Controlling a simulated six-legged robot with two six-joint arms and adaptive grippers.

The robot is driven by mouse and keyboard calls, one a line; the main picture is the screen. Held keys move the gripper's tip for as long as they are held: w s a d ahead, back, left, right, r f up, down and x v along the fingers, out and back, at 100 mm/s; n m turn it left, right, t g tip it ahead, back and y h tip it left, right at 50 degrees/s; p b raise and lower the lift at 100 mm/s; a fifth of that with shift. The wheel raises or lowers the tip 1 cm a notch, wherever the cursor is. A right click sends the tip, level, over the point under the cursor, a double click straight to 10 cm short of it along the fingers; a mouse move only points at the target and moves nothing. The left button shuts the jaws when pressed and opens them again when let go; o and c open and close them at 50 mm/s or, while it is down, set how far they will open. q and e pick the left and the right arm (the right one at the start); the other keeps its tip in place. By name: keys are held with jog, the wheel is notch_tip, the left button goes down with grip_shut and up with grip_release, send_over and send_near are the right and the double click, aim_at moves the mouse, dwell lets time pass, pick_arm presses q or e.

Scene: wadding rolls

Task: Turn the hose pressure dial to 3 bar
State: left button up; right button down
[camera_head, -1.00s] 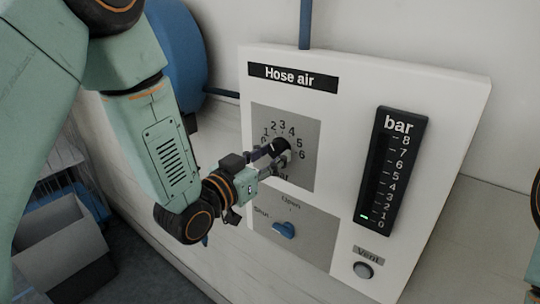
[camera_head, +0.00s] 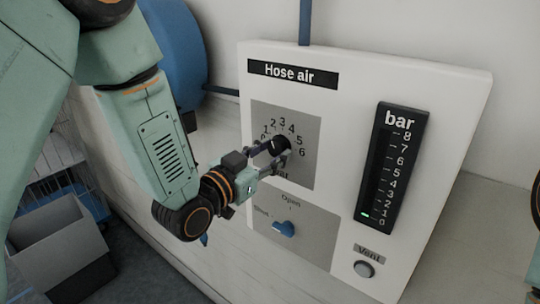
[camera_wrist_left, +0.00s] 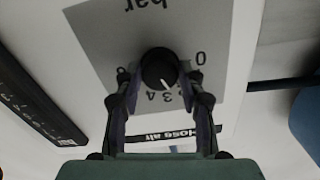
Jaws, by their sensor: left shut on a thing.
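The pressure dial is a round black knob (camera_head: 279,146) on a grey scale plate (camera_head: 306,176) numbered up to 6, on a white "Hose air" panel (camera_head: 350,75). My right gripper is not in view.
Below the dial is a blue Open/Shut lever (camera_head: 284,229). A round Vent button (camera_head: 364,269) sits under the gauge. A blue tank (camera_head: 180,60) stands behind my left arm, and a grey bin (camera_head: 60,245) is at lower left.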

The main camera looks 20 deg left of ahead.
pick_arm(q)
jog(key=shift+m+b, duration=0.75)
jog(key=shift+m, duration=1.05)
jog(key=o, duration=1.2)
jog(key=shift+w, duration=0.1)
jog(key=shift+c, duration=0.2)
jog(key=v, duration=0.7)
jog(key=shift+s, duration=0.2)
jog(key=shift+s+a+r, duration=0.1)
jog(key=shift+a, duration=0.05)
